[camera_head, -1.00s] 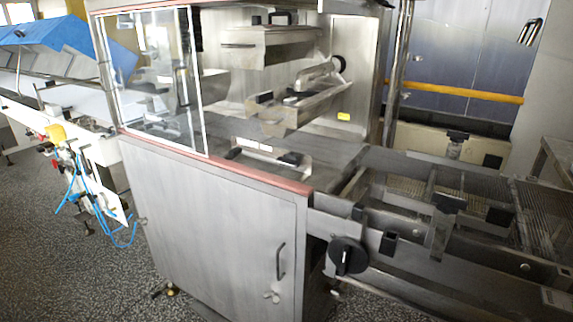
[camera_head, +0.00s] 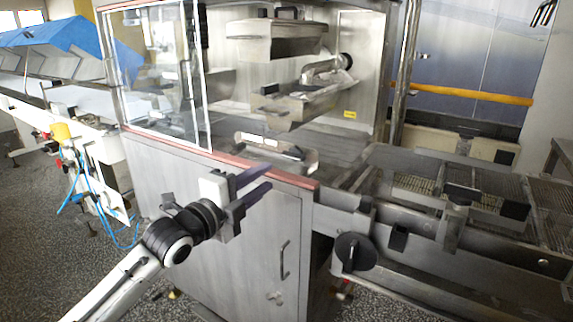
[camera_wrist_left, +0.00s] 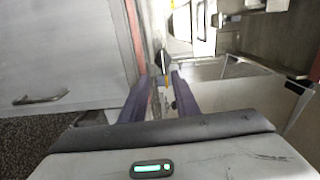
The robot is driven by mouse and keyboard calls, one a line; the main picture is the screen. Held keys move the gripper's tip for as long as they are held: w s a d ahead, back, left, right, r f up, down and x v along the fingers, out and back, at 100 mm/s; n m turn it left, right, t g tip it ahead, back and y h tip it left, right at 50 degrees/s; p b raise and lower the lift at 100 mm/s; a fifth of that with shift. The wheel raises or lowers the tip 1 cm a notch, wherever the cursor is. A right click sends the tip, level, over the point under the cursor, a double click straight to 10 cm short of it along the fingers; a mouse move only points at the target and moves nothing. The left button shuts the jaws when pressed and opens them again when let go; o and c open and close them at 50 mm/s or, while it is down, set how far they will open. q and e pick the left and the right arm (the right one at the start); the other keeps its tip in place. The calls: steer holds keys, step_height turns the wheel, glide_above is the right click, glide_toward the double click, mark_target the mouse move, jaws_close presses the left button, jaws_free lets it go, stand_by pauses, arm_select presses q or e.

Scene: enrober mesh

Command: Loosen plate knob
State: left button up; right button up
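Two black round knobs show in the head view, and I cannot tell for certain which is the plate knob. One (camera_head: 355,252) is large, on the outer frame right of the cabinet door. A smaller one (camera_head: 346,60) is inside the open machine, near the metal trays. My left gripper (camera_head: 268,179) is in front of the cabinet's upper front edge, left of the large knob and below the trays. Its two purple fingers are apart, with nothing held. In the left wrist view the fingers (camera_wrist_left: 160,80) are also apart, and a small dark thing lies beyond them. My right gripper is not in view.
The steel cabinet (camera_head: 240,245) has a red-edged top and a door handle (camera_head: 284,260). A sliding glass panel (camera_head: 155,75) covers the left of the opening. A mesh conveyor frame (camera_head: 470,200) extends right. The opening's front right side is clear.

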mark_target(291, 158)
arm_select(q)
steer(key=x, duration=1)
steer(key=shift+w+d+r+b, duration=0.1)
steer(key=shift+w+r+b, duration=0.1)
steer(key=shift+r+b, duration=0.2)
steer(key=shift+c, duration=0.4)
jaws_close()
